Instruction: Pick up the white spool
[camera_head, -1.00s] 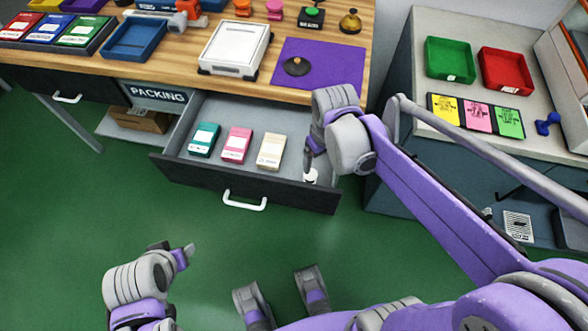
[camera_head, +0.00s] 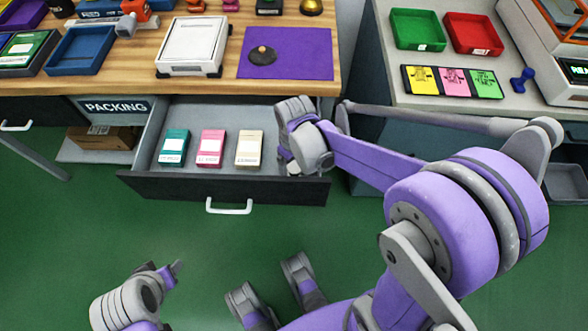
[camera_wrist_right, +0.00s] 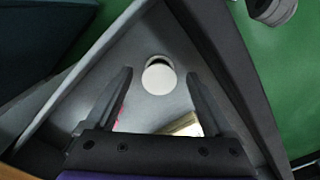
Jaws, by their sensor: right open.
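The white spool (camera_wrist_right: 159,78) stands on the floor of the open drawer (camera_head: 225,187), near its right corner. In the right wrist view its round white top shows between the fingertips of my right gripper (camera_wrist_right: 159,75), slightly beyond them; contact cannot be told. My right gripper (camera_head: 285,160) is open and points down into the drawer's right end. In the head view it and the wrist hide most or all of the spool. My left gripper (camera_head: 173,269) is over the green floor in front of the drawer, apart from everything; its jaw opening is unclear.
A teal box (camera_head: 174,148), a pink box (camera_head: 211,148) and a cream box (camera_head: 249,148) stand in the drawer left of my right gripper. The wooden tabletop (camera_head: 120,83) overhangs the drawer's back. A grey cabinet (camera_head: 385,95) stands to the right.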

